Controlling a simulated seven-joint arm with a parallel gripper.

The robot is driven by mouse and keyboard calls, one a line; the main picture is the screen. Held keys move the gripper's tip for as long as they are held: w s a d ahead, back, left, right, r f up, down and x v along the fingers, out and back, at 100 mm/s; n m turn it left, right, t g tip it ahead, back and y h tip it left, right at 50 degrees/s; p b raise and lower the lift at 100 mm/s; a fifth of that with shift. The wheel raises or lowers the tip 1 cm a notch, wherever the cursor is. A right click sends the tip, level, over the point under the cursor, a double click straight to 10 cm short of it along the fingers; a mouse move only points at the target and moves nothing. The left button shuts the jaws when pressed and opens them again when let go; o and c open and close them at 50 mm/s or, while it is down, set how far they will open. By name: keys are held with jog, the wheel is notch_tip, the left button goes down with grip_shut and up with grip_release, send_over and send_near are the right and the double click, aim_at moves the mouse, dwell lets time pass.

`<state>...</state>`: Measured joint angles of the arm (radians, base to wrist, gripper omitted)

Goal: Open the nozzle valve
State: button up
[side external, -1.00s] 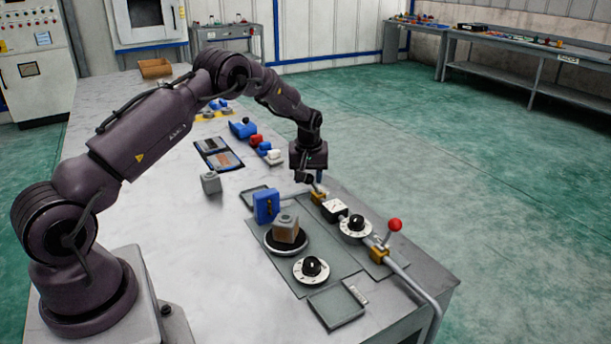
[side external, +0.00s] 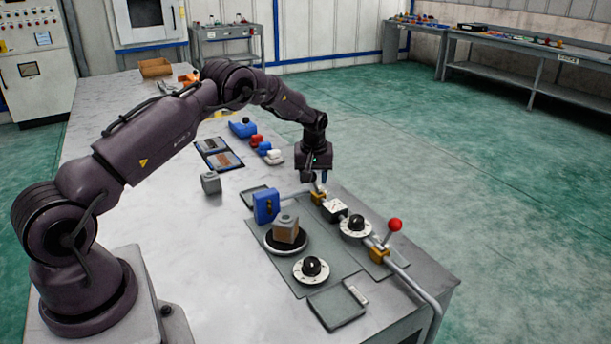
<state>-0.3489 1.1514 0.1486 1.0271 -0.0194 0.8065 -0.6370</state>
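Two brass valve bodies sit on a grey pipe along the table's right side. The near valve (side external: 379,255) has a lever with a red ball knob (side external: 395,225), tilted up and to the right. The far valve (side external: 318,197) has a short grey lever, partly hidden by my gripper; any knob on it is hidden. I cannot tell from looks alone which is the nozzle valve. My gripper (side external: 316,179) points down right at the far valve's lever, well away from the red knob. Its fingers are too small to show whether they grip the lever.
A grey tray (side external: 337,307) lies in front.

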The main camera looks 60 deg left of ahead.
jog(key=shift+w+d+r, duration=0.1)
jog(key=shift+w+r, duration=0.1)
jog(key=shift+w, duration=0.85)
jog(key=shift+o, duration=0.6)
jog(key=a+v, duration=0.1)
jog(key=v, duration=0.7)
jog(key=shift+w+a, duration=0.2)
jog(key=shift+a, duration=0.05)
jog(key=shift+r, duration=0.1)
